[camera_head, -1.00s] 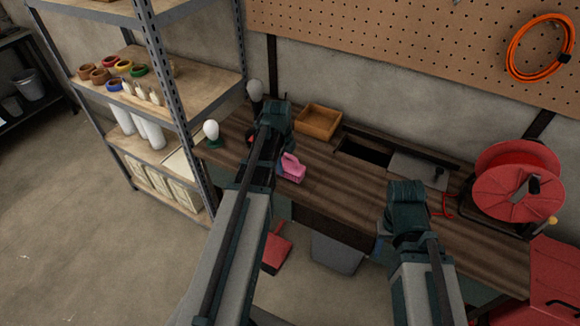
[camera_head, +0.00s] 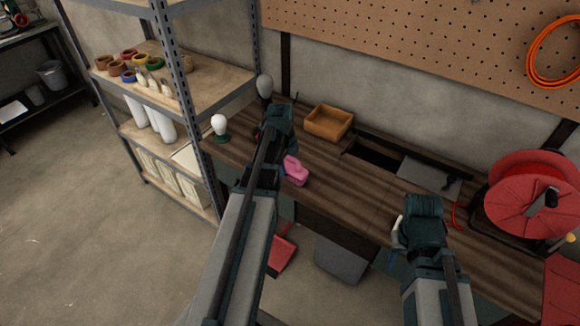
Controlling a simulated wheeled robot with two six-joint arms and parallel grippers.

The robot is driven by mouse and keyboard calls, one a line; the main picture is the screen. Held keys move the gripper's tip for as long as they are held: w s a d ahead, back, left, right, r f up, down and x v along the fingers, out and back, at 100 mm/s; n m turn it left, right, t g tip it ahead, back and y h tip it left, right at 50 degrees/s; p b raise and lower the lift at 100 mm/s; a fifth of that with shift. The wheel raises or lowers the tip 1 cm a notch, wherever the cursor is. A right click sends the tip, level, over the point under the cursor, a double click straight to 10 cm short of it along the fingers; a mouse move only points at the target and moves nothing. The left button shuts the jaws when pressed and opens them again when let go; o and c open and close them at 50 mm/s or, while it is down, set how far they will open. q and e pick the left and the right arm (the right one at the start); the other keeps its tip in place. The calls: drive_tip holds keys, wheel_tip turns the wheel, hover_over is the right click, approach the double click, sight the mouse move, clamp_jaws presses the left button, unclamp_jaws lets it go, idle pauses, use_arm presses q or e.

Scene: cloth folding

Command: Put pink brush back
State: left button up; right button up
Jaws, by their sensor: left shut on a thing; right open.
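The pink brush (camera_head: 296,172) shows at the right side of my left forearm, above the dark wooden workbench (camera_head: 360,205) near its front edge. My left gripper (camera_head: 281,163) is shut on the brush. The arm hides its fingers and part of the brush, so I cannot see the exact grip or whether the brush touches the bench top. My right gripper (camera_head: 398,240) is open at the bench's front edge, with its fingers mostly hidden behind its own wrist.
A wooden tray (camera_head: 329,122) sits at the back of the bench, beside a dark recess (camera_head: 375,156). A red cable reel (camera_head: 525,200) stands at the right. A green-based white bulb (camera_head: 219,126) is at the left end, by the metal shelf (camera_head: 180,80). A red dustpan (camera_head: 282,252) lies below.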

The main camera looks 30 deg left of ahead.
use_arm(q)
drive_tip(key=shift+f, duration=0.15)
drive_tip(key=o, duration=1.2)
drive_tip(key=shift+d, duration=0.1)
drive_tip(key=r+p, duration=0.4)
drive_tip(key=s+r+p, duration=0.1)
drive_tip(key=r+p, duration=0.7)
drive_tip(key=shift+s+r, duration=0.1)
drive_tip(key=shift+s, duration=0.2)
